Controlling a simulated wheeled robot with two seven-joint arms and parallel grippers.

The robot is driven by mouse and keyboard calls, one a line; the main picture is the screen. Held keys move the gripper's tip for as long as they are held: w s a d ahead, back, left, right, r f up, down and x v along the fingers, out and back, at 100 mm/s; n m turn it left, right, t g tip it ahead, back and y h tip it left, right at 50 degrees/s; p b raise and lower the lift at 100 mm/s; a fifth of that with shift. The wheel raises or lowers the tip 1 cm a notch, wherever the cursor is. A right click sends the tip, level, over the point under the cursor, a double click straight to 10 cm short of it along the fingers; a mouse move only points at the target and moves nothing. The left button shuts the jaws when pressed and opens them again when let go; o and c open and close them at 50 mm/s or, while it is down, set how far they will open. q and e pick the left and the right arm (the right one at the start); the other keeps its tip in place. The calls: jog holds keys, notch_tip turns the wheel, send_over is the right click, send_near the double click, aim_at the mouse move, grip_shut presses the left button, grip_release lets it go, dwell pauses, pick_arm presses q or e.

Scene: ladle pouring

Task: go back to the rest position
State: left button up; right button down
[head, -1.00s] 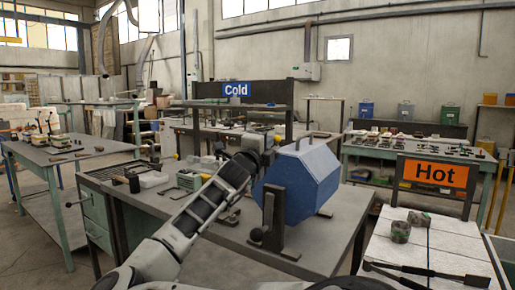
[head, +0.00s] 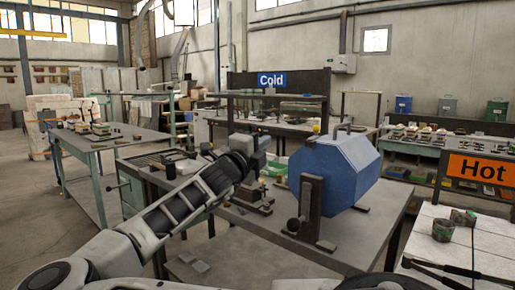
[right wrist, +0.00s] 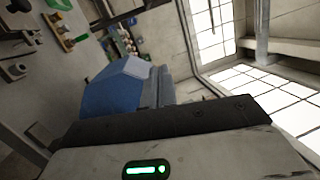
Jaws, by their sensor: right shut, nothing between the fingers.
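In the right wrist view, the blue housing (right wrist: 112,90) appears tilted beyond the dark edge of the gripper body; the fingertips cannot be made out.
The housing stands on a grey workbench (head: 340,240) with a dark upright bracket (head: 310,205) before it. A white-topped table (head: 430,225) at the right bears small pots and long dark tools. Signs read Cold (head: 272,79) and Hot (head: 478,169). Floor shows at left.

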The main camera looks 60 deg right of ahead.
jog(key=shift+w+a+f, duration=0.1)
jog(key=shift+w+a, duration=0.3)
jog(key=shift+a, duration=0.1)
dwell(0.3)
